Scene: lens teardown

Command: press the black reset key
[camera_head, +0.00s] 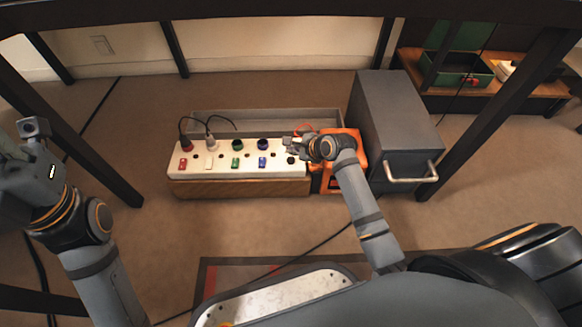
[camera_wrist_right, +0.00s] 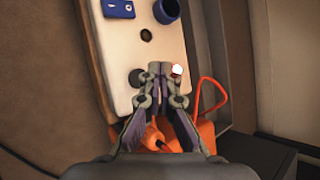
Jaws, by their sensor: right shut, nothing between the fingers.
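The black reset key (camera_head: 291,160) is a small round black button at the right end of the white panel (camera_head: 222,164). In the right wrist view the black key (camera_wrist_right: 138,78) shows just left of my fingertips, partly covered by a finger. My right gripper (camera_head: 291,143) is shut and empty over the panel's right end; in its wrist view the fingertips (camera_wrist_right: 157,75) lie between the black key and a small lit white-red light (camera_wrist_right: 177,69). I cannot tell whether they touch the panel. My left arm is at the far left; its fingertips are out of view.
Red, green and blue switches (camera_head: 262,162) and sockets line the panel, with cables plugged in at left. A grey tray (camera_head: 330,118) lies behind. An orange device (camera_head: 357,146) and a grey cabinet (camera_head: 400,110) with a handle stand right. Open floor lies in front.

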